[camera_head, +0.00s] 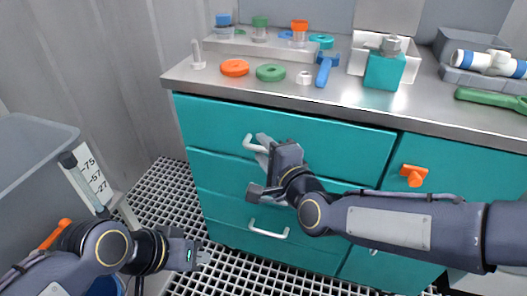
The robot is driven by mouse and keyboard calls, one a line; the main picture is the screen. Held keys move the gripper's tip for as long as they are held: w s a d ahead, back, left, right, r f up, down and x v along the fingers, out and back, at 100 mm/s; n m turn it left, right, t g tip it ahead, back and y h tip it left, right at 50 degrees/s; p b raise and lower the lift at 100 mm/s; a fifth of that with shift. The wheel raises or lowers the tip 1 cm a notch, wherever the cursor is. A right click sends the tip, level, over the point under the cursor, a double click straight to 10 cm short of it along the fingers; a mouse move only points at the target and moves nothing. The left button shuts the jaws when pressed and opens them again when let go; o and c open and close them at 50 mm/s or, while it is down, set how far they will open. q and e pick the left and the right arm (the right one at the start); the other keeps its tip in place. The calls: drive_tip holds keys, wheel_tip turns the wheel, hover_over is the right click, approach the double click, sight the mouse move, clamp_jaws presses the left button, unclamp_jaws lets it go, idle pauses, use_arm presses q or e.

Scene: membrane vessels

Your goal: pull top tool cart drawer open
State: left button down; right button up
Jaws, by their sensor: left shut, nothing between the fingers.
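The teal tool cart has a wide top drawer (335,137) just under the grey worktop; its front looks flush with the cart. Its pale bar handle (250,145) shows at the left of centre, with its right end hidden by my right gripper (265,150). The fingers of that gripper are at the handle, but whether they close around it cannot be told. My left gripper (202,257) is shut and empty, low at the left, apart from the cart.
The worktop (220,88) carries orange and green rings, a blue valve (326,68), a teal block (384,71) and pipe parts. A lower drawer handle (268,232) and an orange latch (414,175) stick out. A grey bin (35,150) stands at left; grating floor lies between.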

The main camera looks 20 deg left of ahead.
drive_tip(key=shift+w+a+f, duration=0.1)
drive_tip(key=shift+w+a, duration=0.15)
drive_tip(key=shift+w, duration=0.05)
clamp_jaws()
use_arm(q)
drive_tip(key=shift+f, duration=0.1)
